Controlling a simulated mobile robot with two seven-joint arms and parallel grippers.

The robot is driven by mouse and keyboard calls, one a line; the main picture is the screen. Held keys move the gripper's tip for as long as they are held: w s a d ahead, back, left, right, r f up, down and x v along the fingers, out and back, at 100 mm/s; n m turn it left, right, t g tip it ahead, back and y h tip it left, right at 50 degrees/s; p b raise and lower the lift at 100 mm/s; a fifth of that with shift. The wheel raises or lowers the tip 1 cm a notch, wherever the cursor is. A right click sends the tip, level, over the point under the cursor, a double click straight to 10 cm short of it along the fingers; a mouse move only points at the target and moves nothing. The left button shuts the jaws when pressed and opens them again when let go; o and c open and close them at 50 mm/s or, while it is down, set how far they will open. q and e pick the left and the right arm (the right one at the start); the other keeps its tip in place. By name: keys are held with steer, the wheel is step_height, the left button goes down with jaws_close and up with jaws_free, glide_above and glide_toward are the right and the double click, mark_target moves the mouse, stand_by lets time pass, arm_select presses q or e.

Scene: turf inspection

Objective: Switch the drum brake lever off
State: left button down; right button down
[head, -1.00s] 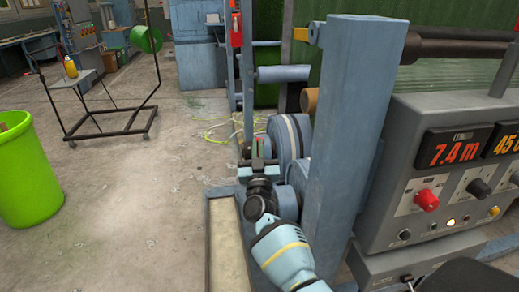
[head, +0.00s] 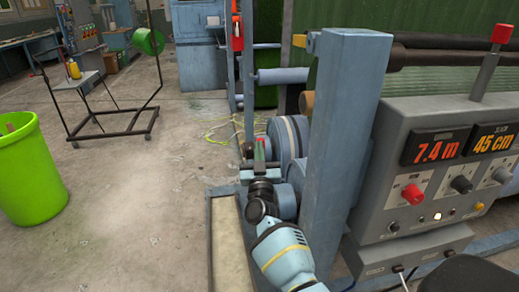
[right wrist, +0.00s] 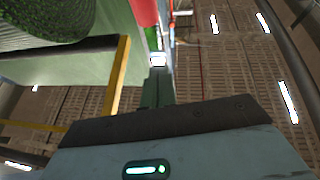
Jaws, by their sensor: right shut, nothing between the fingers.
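My right gripper (head: 260,152) is at the left side of the blue drum (head: 291,137), with its arm coming up from the bottom. It is shut and holds nothing. A small red and green piece shows at its fingers, and I cannot tell what it belongs to. A dark round knob (head: 247,150) is just left of the fingers; I cannot tell whether it is the brake lever's end or whether they touch. In the right wrist view the narrow gripper fingers (right wrist: 158,88) point up the picture, near a red part (right wrist: 144,12). My left gripper is out of view.
A blue post (head: 342,150) stands close right of my arm. The grey console (head: 425,190) beyond it carries red displays, knobs and a red-topped lever (head: 490,65). A green bin (head: 30,170) and a black cart (head: 110,135) stand left. The floor between is clear.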

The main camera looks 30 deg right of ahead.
steer(key=f+v, duration=0.1)
steer(key=v, duration=0.8)
steer(key=shift+a+f, duration=0.15)
steer(key=shift+f, duration=0.05)
